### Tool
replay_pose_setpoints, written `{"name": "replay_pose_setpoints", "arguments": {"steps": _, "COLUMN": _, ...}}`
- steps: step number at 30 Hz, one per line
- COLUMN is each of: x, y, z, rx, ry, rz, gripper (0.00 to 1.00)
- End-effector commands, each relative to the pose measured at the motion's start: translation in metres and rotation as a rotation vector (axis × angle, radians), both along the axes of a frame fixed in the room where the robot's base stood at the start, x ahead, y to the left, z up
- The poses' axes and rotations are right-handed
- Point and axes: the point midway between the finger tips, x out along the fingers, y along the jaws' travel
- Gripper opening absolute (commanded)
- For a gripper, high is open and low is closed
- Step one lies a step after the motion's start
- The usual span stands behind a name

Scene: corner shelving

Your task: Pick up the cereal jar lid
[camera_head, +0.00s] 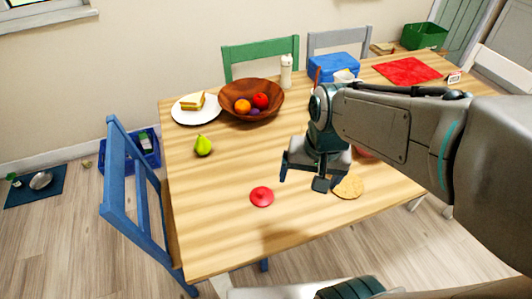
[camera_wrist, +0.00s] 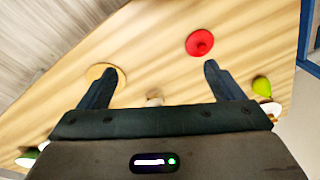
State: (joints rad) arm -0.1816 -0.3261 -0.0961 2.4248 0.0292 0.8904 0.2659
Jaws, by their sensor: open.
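The red round lid (camera_head: 262,196) with a small knob lies flat on the wooden table, near its front edge. It also shows in the wrist view (camera_wrist: 199,43), beyond the tip of the right-hand finger. My gripper (camera_head: 302,181) is open and empty, above the table to the right of the lid in the head view. In the wrist view both fingers of my gripper (camera_wrist: 158,70) are spread apart, and the lid lies outside the gap, ahead and to the right. No jar can be made out clearly; my arm hides part of the table.
A tan round mat (camera_head: 348,187) lies right of my gripper. A green pear (camera_head: 203,146) lies behind the lid to the left. A brown fruit bowl (camera_head: 252,117) and a sandwich plate (camera_head: 198,117) stand farther back. A blue chair (camera_head: 132,185) is at the left edge. Table around the lid is clear.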

Motion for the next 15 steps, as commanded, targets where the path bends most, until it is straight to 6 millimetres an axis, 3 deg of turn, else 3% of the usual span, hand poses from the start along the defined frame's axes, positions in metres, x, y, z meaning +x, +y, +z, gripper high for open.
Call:
{"name": "replay_pose_setpoints", "arguments": {"steps": 9, "x": 0.064, "y": 0.057, "z": -0.016, "rx": 0.035, "ry": 0.148, "rz": -0.446, "gripper": 0.88}}
{"name": "replay_pose_setpoints", "arguments": {"steps": 15, "x": 0.085, "y": 0.083, "z": -0.030, "rx": 0.002, "ry": 0.166, "rz": -0.645, "gripper": 0.88}}
